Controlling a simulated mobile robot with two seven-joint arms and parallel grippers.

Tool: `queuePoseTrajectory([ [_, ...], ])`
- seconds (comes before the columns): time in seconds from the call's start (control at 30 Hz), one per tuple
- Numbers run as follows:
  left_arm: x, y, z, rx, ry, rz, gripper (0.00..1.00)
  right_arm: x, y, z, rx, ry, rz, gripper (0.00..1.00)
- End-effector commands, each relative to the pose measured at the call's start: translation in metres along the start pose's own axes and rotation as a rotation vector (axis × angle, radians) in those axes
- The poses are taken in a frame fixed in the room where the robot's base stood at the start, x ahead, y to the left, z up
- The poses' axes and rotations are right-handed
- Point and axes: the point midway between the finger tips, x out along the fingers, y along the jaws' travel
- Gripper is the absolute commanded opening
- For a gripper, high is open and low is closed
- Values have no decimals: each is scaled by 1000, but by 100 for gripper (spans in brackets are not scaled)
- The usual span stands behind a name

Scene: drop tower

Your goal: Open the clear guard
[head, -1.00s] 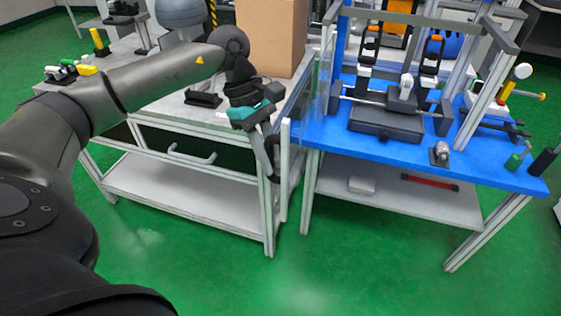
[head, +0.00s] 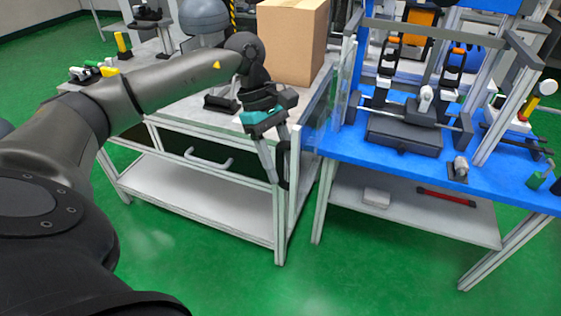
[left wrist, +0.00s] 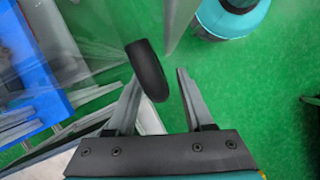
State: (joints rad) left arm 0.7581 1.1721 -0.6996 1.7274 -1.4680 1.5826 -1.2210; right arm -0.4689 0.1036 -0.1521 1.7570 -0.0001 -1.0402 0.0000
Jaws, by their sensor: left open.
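The clear guard (head: 346,88) is a see-through panel at the left side of the blue bench, beside the cart. It also shows in the left wrist view as a faint sheet (left wrist: 95,32) at upper left. A black rounded bar, apparently its handle (left wrist: 148,72), lies around the mouth of my left gripper (left wrist: 156,84). The fingers are apart, and I cannot tell whether either touches the bar. In the head view my left gripper (head: 275,170) points down in front of the cart's right corner. My right gripper is not in view.
The blue bench (head: 345,147) carries a dark fixture (head: 405,134) inside a grey frame. A grey cart (head: 195,200) with a cardboard box (head: 292,42) stands close on its left, leaving a narrow gap. The green floor (head: 200,285) in front is clear.

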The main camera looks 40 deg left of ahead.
Motion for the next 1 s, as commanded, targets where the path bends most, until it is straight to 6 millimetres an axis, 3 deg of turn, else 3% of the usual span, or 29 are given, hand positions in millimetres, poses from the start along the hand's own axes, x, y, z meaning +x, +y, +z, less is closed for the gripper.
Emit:
queuePoseTrajectory([
  [0.27,-10,1,1,1,-1,2,52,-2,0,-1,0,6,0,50],
  [0.4,-29,1,1,0,0,3,52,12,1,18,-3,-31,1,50],
  [1.0,-113,1,1,0,-1,3,52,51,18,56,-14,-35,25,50],
])
